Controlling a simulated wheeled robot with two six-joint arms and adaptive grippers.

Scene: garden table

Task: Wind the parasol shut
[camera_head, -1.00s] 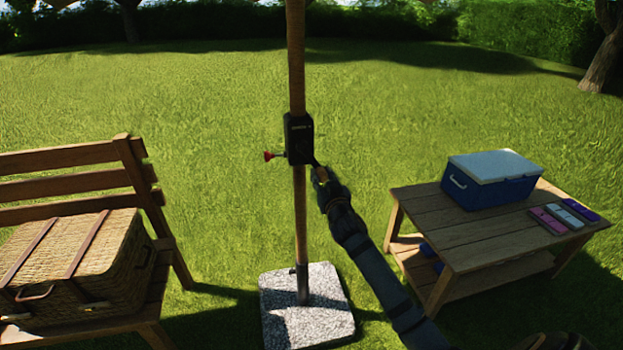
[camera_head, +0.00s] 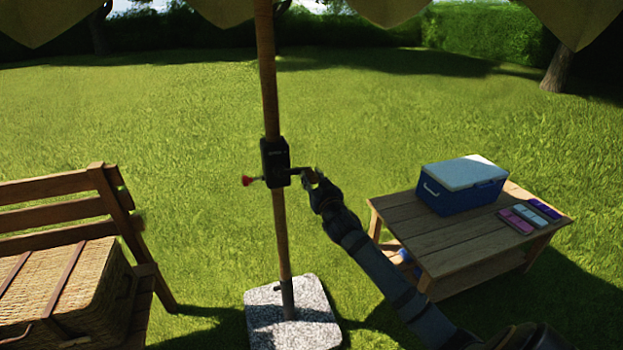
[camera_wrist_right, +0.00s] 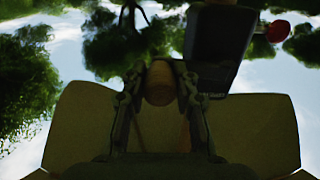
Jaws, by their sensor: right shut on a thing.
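The parasol's wooden pole (camera_head: 270,90) rises from a speckled stone base (camera_head: 292,318). The canopy (camera_head: 400,8) hangs into the top of the head view in pointed flaps and is spread wide in the wrist view (camera_wrist_right: 80,130). A black crank housing (camera_head: 275,163) sits on the pole, with a red knob (camera_head: 248,181) on its left side. My right gripper (camera_head: 312,178) is just right of the housing, at the crank. In the wrist view its fingers are shut around the wooden crank handle (camera_wrist_right: 160,82). My left gripper is not in view.
A wooden bench (camera_head: 60,212) with a wicker basket (camera_head: 85,275) stands at left. A low wooden table (camera_head: 430,240) at right carries a blue cooler (camera_head: 462,188) and several small coloured items (camera_head: 528,216). Open lawn lies behind the pole.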

